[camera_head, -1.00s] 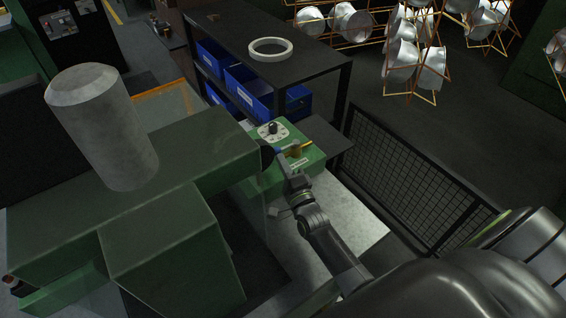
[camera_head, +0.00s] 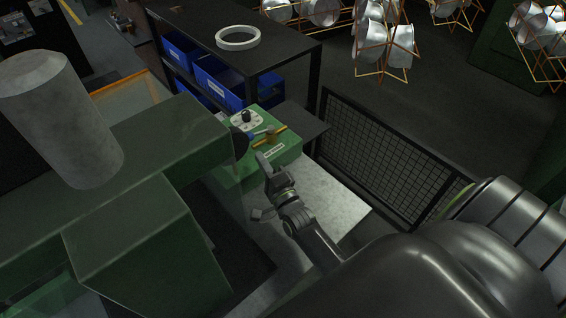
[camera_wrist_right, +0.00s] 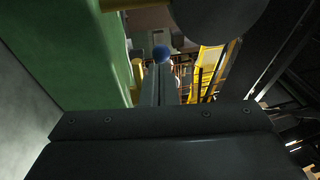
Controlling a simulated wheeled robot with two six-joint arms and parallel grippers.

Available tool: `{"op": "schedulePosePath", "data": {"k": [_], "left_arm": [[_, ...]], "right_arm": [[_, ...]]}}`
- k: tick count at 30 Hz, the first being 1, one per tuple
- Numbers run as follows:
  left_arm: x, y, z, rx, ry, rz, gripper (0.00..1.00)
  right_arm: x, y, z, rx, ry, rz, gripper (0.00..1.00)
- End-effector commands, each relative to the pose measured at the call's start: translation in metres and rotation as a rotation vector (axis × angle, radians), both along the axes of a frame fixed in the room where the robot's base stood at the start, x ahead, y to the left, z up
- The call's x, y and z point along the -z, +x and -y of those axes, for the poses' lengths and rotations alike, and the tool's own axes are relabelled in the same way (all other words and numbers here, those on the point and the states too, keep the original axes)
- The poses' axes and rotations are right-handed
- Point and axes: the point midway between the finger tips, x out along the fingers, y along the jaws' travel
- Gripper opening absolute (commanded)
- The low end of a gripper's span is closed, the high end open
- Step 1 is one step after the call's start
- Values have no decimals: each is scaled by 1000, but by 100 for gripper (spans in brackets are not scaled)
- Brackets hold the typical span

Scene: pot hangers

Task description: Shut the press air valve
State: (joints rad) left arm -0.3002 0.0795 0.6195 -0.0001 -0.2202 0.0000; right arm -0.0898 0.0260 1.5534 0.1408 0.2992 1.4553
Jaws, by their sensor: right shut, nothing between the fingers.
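The press air valve (camera_head: 271,134) sits at the front of a green box with a yellow pipe through it. A lever with a blue ball end (camera_head: 251,135) points left from it in the head view. The ball also shows in the right wrist view (camera_wrist_right: 161,53), just beyond my fingertips. My right gripper (camera_head: 262,157) is shut and empty in front of the box, close below the valve. It also shows in the right wrist view (camera_wrist_right: 159,85). Whether it touches the lever I cannot tell. My left gripper is not in view.
A white dial with a black knob (camera_head: 247,119) is on the box top. The green press (camera_head: 150,150) stands close on the left. A black mesh fence (camera_head: 375,160) is on the right. A dark shelf (camera_head: 270,50) with blue bins and a white ring stands behind.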

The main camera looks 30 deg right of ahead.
Motion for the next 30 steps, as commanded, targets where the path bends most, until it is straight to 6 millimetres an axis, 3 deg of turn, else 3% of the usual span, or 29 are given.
{"op": "schedulePosePath", "data": {"k": [6,15,21,30], "left_arm": [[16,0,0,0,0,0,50],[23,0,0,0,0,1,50],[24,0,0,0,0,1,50],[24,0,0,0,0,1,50]], "right_arm": [[13,-47,-2,3,1,-3,0],[22,-103,-6,2,1,-3,0],[25,-122,-7,1,1,-1,0],[24,-126,-8,0,1,1,0]]}}
